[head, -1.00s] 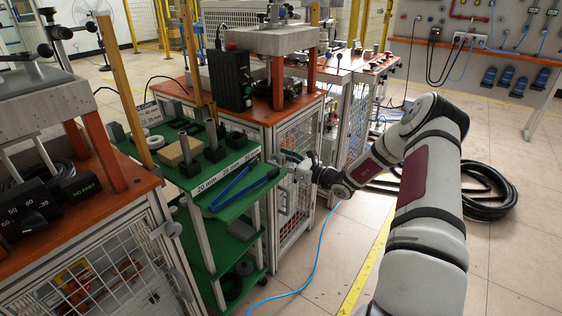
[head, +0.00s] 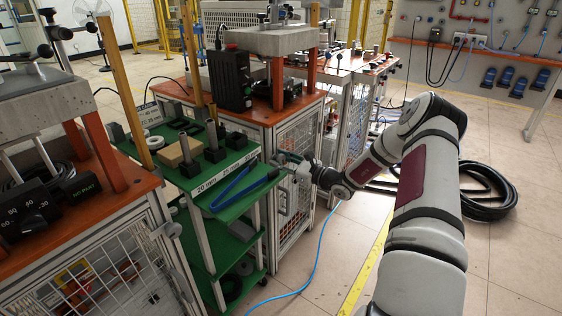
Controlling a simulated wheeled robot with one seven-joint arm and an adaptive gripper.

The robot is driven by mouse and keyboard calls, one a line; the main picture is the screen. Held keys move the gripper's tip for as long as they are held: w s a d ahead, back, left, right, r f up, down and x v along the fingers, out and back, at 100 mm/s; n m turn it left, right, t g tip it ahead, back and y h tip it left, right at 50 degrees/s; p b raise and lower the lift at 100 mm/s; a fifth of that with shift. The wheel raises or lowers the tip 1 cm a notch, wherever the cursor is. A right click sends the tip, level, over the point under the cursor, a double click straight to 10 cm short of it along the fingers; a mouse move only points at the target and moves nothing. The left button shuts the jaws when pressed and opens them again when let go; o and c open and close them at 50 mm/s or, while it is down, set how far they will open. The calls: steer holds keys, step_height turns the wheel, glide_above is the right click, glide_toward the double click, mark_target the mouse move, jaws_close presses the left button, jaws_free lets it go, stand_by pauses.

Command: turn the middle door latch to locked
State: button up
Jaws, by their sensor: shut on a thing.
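The middle cabinet (head: 268,105) has an orange top and a mesh door (head: 296,205) facing right. A grey handle (head: 283,201) shows on the door's left frame. My gripper (head: 281,160) is at the upper left of this door, just under the cabinet top. It is shut on the door latch, which is small and mostly hidden by the fingers. I cannot read the latch's angle from here.
A green shelf cart (head: 222,175) with blue tongs (head: 232,192) and several blocks stands close left of my gripper. Another orange-topped cabinet (head: 130,193) is at the left. A blue hose (head: 318,262) lies on the floor. Open floor lies in front of the door.

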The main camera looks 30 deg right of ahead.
steer(key=n, duration=0.4)
steer(key=shift+n+b, duration=0.3)
steer(key=n+b, duration=0.1)
steer(key=n, duration=0.2)
steer(key=shift+d+n, duration=0.1)
steer(key=shift+n, duration=0.2)
steer(key=n+b, duration=0.2)
steer(key=n, duration=0.2)
steer(key=shift+b, duration=0.3)
steer(key=shift+n+b, duration=1.2)
steer(key=shift+n, duration=0.4)
steer(key=o, duration=1.2)
steer(key=shift+r, duration=0.1)
